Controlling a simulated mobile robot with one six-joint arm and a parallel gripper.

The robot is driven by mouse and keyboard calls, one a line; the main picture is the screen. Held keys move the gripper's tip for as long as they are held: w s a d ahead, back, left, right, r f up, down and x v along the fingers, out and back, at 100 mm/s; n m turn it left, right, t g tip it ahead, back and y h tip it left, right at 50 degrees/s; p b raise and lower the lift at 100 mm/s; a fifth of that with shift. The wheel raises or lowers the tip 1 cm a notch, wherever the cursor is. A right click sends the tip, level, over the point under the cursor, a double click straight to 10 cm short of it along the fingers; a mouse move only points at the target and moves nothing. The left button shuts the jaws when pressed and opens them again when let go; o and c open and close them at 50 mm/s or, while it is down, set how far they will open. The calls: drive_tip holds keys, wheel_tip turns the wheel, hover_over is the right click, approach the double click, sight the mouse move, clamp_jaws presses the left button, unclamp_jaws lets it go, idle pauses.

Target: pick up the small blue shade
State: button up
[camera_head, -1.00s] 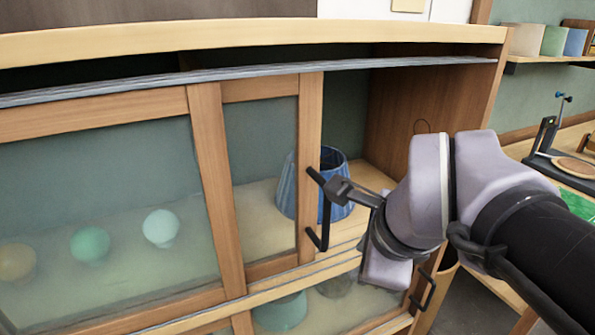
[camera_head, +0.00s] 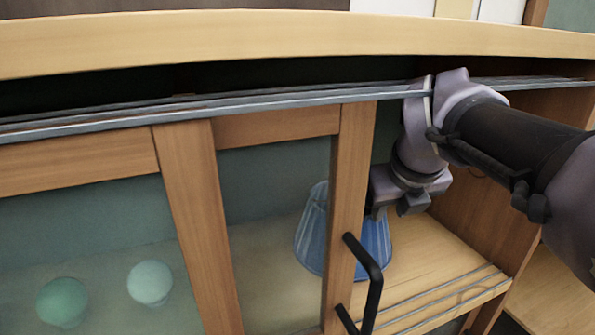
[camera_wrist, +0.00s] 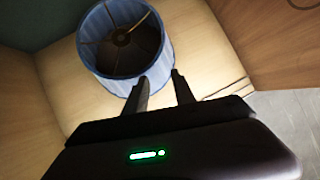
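The blue shade (camera_head: 313,232) stands on the cabinet's wooden shelf, partly behind the sliding door's glass and its upright. Its right part shows in the door opening. In the wrist view the shade (camera_wrist: 88,40) shows its open top, with a dark inside and thin spokes. My gripper (camera_wrist: 159,78) is open, with its two fingers apart and nothing held between them. Its fingertips are close to the shade's near rim, the left one overlapping it in the picture. I cannot tell whether they touch. In the head view my gripper reaches through the opening, just above the shade.
The door's upright (camera_head: 349,190) and black handle (camera_head: 371,275) stand close left of my gripper. The cabinet's metal rail (camera_head: 270,106) runs above. Two round pale-green things, one a bulb (camera_head: 150,283), sit behind glass at left. Bare shelf (camera_head: 440,255) lies right of the shade.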

drive_tip(key=w+f, duration=0.1)
drive_tip(key=w, duration=0.2)
drive_tip(key=w+d+f+b, duration=0.1)
drive_tip(key=w+f, duration=0.1)
drive_tip(key=w, duration=0.2)
drive_tip(key=w+d+f+b, duration=0.1)
drive_tip(key=w, duration=0.2)
drive_tip(key=shift+w+f, duration=0.15)
drive_tip(key=shift+w, duration=0.1)
drive_tip(key=shift+c, duration=0.4)
clamp_jaws()
idle(0.5)
